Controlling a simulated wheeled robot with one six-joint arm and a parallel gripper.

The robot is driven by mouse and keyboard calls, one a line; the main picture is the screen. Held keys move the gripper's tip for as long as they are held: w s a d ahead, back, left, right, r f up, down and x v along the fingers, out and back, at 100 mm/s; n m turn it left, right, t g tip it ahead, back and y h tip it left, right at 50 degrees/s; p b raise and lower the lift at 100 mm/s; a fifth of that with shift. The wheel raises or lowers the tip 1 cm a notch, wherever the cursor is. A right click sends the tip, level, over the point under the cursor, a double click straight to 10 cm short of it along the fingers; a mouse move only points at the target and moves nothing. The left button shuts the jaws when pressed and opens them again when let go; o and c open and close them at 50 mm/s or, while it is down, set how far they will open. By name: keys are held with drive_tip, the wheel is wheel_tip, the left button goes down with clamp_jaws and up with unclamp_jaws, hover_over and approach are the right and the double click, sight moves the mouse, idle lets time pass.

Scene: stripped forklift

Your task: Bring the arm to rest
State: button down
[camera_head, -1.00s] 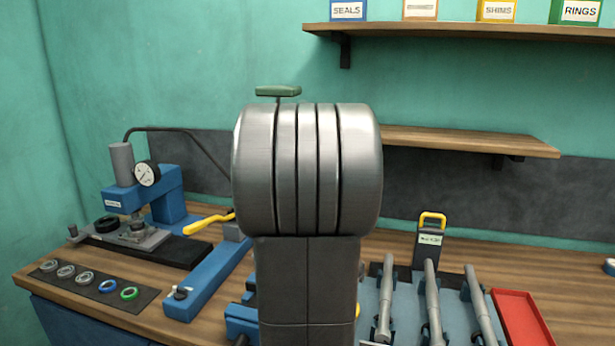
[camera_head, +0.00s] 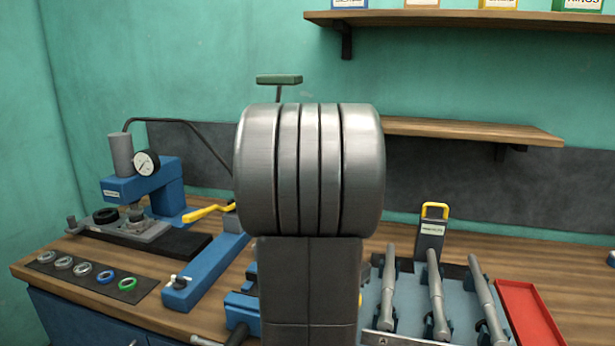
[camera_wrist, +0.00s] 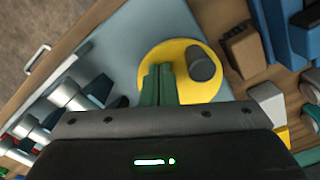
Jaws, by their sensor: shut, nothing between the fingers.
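In the wrist view my gripper (camera_wrist: 158,85) points down with its two green fingers together, shut and empty. Its fingertips appear over a round yellow disc (camera_wrist: 205,88) with a dark grey knob (camera_wrist: 201,64) on it. I cannot tell whether the fingertips touch the disc. In the head view my arm's big grey joint and dark link fill the middle, and my gripper is hidden behind them.
A blue press with a gauge (camera_head: 146,162) stands at the left of the wooden bench, with a mat of rings (camera_head: 92,277) in front. Grey cylinders (camera_head: 438,300) lie on a pale tray at right, beside a red tray (camera_head: 530,315). Shelves (camera_head: 470,22) hang on the wall.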

drive_tip(key=d, duration=0.2)
drive_tip(key=s+d, duration=0.1)
drive_tip(key=d, duration=0.2)
drive_tip(key=shift+s+d, duration=0.1)
drive_tip(key=shift+s, duration=0.05)
drive_tip(key=shift+r, duration=0.15)
